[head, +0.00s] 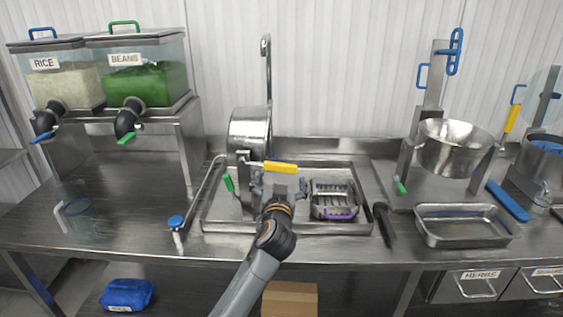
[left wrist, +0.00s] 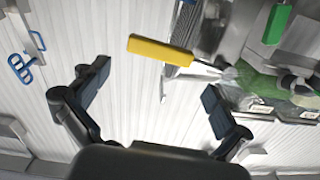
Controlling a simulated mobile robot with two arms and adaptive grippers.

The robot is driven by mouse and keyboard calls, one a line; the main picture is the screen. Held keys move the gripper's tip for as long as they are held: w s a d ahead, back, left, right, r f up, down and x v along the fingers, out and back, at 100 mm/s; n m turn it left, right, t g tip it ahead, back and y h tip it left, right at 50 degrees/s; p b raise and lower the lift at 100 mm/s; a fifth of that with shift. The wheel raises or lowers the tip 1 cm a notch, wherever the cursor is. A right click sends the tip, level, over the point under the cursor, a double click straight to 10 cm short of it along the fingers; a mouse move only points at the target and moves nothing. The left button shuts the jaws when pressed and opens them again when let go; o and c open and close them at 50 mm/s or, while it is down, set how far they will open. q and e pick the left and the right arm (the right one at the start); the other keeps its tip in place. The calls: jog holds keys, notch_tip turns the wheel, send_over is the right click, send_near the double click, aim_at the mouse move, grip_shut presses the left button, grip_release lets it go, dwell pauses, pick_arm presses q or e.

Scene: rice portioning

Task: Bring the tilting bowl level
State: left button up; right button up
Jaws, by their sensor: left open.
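A shiny steel bowl (head: 249,128) is tipped on its side on a stand at the middle of the counter. A lever with a yellow grip (head: 281,167) reaches right from this stand, below the bowl. A green handle (head: 228,183) shows at the stand's lower left. My left gripper (head: 279,184) is open and empty, just in front of and below the yellow grip. In the left wrist view the yellow grip (left wrist: 160,52) lies beyond the spread fingers of my left gripper (left wrist: 154,80), not between them. My right gripper is not in view.
The stand is in a shallow tray (head: 212,224) with a slotted metal piece (head: 333,199). A second, upright steel bowl (head: 453,148) stands right, behind an empty pan (head: 463,232). Rice (head: 62,82) and beans (head: 150,82) dispensers stand left. A blue-topped tap (head: 176,222) is left of the tray.

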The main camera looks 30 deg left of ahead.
aim_at(281, 166)
pick_arm(q)
jog(key=p+x, duration=0.1)
jog(key=x, duration=0.4)
jog(key=shift+w+a+r, duration=0.1)
jog(key=shift+w+r, duration=0.05)
jog(key=shift+w, duration=0.2)
jog(key=shift+x, duration=0.85)
jog(key=shift+s, duration=0.1)
jog(key=c, duration=1.3)
jog(key=shift+c, duration=0.6)
